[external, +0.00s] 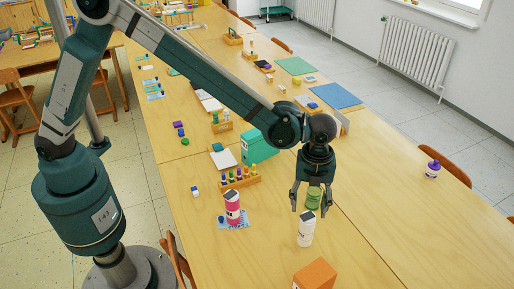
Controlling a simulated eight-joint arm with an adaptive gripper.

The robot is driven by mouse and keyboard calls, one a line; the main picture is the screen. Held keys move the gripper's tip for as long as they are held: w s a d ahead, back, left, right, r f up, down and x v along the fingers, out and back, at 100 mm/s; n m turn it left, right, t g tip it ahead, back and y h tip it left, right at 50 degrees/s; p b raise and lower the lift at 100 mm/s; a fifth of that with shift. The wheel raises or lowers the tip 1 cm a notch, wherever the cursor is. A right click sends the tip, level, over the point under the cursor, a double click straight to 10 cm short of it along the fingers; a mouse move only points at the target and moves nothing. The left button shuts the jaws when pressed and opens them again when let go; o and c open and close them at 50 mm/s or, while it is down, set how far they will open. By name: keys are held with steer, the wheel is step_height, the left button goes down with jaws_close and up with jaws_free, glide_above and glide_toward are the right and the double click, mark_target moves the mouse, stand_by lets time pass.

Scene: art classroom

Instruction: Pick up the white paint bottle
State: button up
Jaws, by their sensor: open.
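The white paint bottle (305,233) stands upright on the wooden table, with a dark cap on top. My gripper (310,209) points down with its two fingers spread, empty as far as I can see. In the external view its fingertips appear just above and behind the bottle's cap. I cannot tell the exact height or distance between them. A green round object (313,196) shows between the fingers, seemingly on the table behind them and partly hidden by the gripper.
A pink bottle (232,208) stands to the left on a blue patterned sheet (236,225). An orange box (315,275) is near the front. A wooden rack of small bottles (240,182) and a teal box (258,147) stand behind.

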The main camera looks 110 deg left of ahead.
mark_target(305, 235)
step_height(305, 235, down, 8)
stand_by(0.5)
steer(key=shift+f, duration=1.3)
steer(key=shift+w+d+f+b, duration=0.15)
steer(key=shift+f+b, duration=0.15)
steer(key=shift+f, duration=1.05)
steer(key=shift+w+d+f+b, duration=0.15)
steer(key=shift+f+b, duration=0.1)
steer(key=shift+f, duration=1.05)
steer(key=c, duration=1.2)
steer(key=shift+r, duration=0.1)
